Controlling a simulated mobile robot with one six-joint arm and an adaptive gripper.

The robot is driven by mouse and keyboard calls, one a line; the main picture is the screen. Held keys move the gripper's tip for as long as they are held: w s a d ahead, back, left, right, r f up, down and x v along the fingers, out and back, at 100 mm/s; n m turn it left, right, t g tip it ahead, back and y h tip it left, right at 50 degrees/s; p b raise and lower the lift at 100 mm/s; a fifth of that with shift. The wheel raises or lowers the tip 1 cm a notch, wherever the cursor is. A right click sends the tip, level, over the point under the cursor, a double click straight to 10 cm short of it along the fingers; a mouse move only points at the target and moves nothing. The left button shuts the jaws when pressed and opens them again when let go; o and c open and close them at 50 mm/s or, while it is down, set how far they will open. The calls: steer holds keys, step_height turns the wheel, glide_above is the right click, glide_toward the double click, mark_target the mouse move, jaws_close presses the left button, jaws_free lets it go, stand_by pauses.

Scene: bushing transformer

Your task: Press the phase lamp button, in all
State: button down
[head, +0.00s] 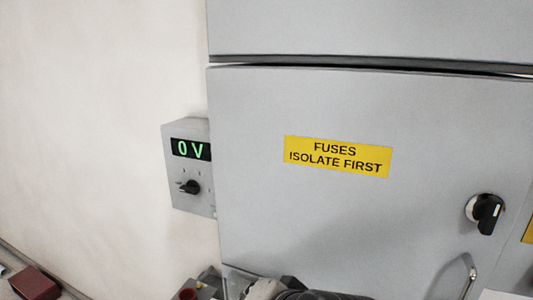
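No phase lamp button can be made out in the head view. A small grey meter box (203,194) is at the left side of the cabinet, with a lit green display (190,149) reading "0 V". Below the display is a black selector knob (190,187) with small marks around it, too small to read. Part of what looks like my arm shows at the bottom edge, in front of the cabinet. My gripper's fingers are not in view.
A grey cabinet door (270,220) fills the right, with a yellow label (338,157) reading "FUSES ISOLATE FIRST". A black rotary handle (487,213) and a metal pull handle (468,279) are at its right. A dark red block (36,284) is at lower left.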

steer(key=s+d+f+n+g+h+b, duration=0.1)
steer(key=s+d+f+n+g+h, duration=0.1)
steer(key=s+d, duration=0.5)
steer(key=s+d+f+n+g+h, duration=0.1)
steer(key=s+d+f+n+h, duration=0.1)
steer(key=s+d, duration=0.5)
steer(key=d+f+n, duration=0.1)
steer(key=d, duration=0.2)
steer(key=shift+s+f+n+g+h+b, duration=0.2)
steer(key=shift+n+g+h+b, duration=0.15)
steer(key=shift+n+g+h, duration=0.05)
